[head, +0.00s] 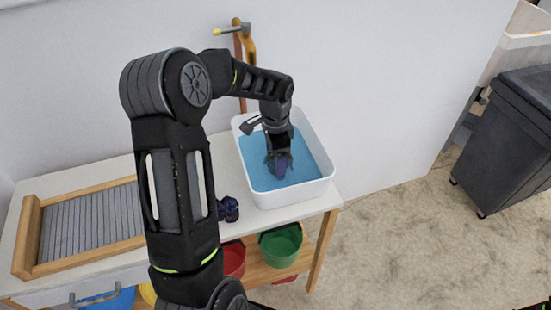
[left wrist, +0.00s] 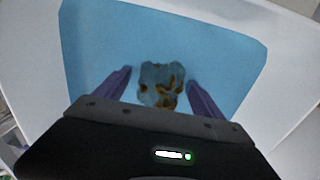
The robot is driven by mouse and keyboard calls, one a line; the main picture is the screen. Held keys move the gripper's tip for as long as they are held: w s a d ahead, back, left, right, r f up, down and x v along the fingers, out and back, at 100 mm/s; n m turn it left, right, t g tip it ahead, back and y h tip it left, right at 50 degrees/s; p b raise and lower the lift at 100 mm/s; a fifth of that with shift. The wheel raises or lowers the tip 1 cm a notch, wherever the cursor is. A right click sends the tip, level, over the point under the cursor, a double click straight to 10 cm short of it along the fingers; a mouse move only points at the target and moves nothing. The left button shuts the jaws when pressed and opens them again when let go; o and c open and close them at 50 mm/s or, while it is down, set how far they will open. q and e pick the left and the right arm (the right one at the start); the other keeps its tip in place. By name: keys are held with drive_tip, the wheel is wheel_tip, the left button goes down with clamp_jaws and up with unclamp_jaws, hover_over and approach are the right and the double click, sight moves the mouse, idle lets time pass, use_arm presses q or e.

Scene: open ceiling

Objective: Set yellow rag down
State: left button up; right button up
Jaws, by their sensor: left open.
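My left gripper (head: 278,164) reaches down into a white basin (head: 322,187) of blue water. In the left wrist view, its two purple fingers (left wrist: 160,88) are spread apart. A crumpled rag-like thing (left wrist: 162,84), patchy yellow-brown and bluish, lies in the blue between and just beyond the fingers, and it looks to be under the water. I cannot tell whether a finger touches it. In the head view it is hidden by the gripper. My right gripper is not in view.
The basin is set in a white counter (head: 227,180) with a tap (head: 232,29) behind it. A wooden-framed ribbed board (head: 90,222) lies at left. A small dark object (head: 229,209) is beside my arm. A dark bin (head: 508,137) stands right.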

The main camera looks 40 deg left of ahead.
use_arm(q)
drive_tip(key=shift+r, duration=0.1)
wheel_tip(320, 180, up, 12)
idle(0.5)
idle(0.5)
